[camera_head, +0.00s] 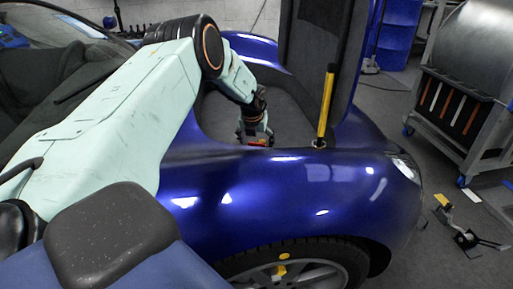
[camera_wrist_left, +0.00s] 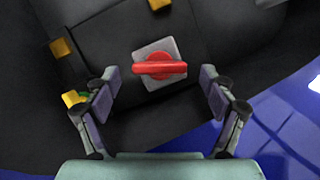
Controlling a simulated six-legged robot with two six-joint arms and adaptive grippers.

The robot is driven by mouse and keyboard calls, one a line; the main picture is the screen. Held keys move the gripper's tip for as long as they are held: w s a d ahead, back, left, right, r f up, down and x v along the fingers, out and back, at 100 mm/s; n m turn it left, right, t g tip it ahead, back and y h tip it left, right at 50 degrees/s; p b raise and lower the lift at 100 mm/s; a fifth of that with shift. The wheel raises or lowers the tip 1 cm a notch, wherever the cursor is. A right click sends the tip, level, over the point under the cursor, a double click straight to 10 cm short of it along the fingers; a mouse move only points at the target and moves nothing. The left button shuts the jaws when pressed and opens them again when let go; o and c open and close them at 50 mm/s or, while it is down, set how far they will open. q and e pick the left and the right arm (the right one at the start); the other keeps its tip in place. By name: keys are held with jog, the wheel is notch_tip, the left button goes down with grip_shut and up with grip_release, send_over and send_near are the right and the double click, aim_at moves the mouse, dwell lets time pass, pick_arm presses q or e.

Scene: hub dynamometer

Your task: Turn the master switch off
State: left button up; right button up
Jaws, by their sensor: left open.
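The master switch (camera_wrist_left: 160,69) is a red handle on a square grey plate, seen in the left wrist view at the upper middle. Its red bar lies crosswise in that view. My left gripper (camera_wrist_left: 158,88) is open, with one finger on each side of the switch and the switch beyond and between the fingertips. I see no contact. In the head view my left gripper (camera_head: 255,138) reaches down into the dark bay of the blue car, and a bit of red shows by it. My right gripper is not in view.
The blue car's body (camera_head: 290,185) surrounds the bay, and a yellow-and-black strut (camera_head: 327,105) stands upright to the right. Yellow blocks (camera_wrist_left: 61,47) sit near the switch. A metal cart (camera_head: 465,100) stands at the right.

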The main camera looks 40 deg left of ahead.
pick_arm(q)
jog(key=shift+w+a+f, duration=0.2)
jog(key=shift+w+f, duration=0.1)
jog(key=shift+f, duration=0.35)
jog(key=shift+c, duration=0.2)
jog(key=c, duration=1.1)
jog(key=shift+d+n+g+y+b, duration=0.1)
jog(key=shift+n+g+y+b, duration=0.25)
jog(key=shift+n, duration=0.75)
jog(key=shift+n+g+y+b, duration=0.25)
jog(key=shift+n+y, duration=0.1)
jog(key=shift+n, duration=0.75)
jog(key=o, duration=1.1)
